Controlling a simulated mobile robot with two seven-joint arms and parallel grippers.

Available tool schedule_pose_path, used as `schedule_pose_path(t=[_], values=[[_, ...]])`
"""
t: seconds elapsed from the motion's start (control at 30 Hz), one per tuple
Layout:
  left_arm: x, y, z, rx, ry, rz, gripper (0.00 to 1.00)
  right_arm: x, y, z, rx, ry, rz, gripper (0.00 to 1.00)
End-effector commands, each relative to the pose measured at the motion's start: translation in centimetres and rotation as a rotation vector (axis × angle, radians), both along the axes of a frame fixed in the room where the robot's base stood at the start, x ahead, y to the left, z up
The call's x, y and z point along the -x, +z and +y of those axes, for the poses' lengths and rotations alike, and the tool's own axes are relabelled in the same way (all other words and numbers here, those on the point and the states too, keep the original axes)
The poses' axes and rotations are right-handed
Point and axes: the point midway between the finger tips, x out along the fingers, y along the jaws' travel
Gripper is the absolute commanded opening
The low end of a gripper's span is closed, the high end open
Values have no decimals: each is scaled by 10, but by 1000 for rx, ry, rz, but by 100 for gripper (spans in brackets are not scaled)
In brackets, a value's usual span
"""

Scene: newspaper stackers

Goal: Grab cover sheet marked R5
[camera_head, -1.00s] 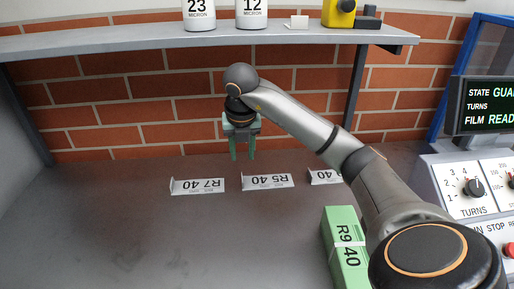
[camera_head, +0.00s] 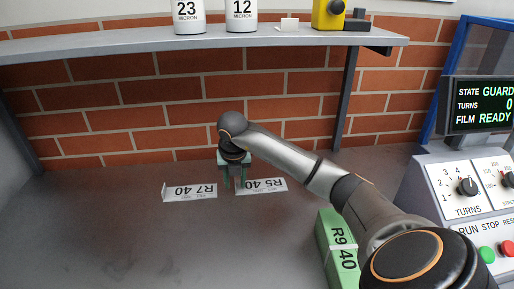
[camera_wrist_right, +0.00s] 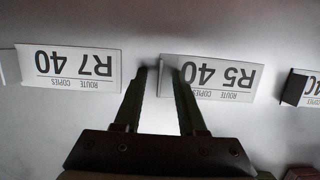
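The white cover sheet marked R5 40 (camera_head: 268,185) lies on the grey worktop, its lettering upside down. It also shows in the right wrist view (camera_wrist_right: 218,80). My right gripper (camera_head: 241,186) is open at the left end of this sheet. In the right wrist view, its two green fingers (camera_wrist_right: 160,72) stand apart, with the sheet's left end tab seen between them. The right finger covers part of the sheet's left edge; contact cannot be told. My left gripper is not in view.
The R7 40 sheet (camera_head: 190,192) lies to the left. Another sheet (camera_wrist_right: 310,88) lies right of R5, hidden behind my arm in the head view. A green R9 40 bundle (camera_head: 338,248) sits front right, beside the control panel (camera_head: 465,190). A shelf (camera_head: 130,41) overhangs the back.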

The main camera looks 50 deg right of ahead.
Motion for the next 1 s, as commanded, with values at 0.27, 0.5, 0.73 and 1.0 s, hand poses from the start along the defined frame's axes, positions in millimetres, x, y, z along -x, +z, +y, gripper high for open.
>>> schedule_pose_path(t=[0.27,0.5,0.73,1.0], values=[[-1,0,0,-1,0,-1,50,0,0,0,0,0,0,20],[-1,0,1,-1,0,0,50,0,0,0,0,0,0,0],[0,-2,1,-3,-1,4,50,0,0,0,1,0,1,0],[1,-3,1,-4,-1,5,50,0,1,0,1,0,1,0]])
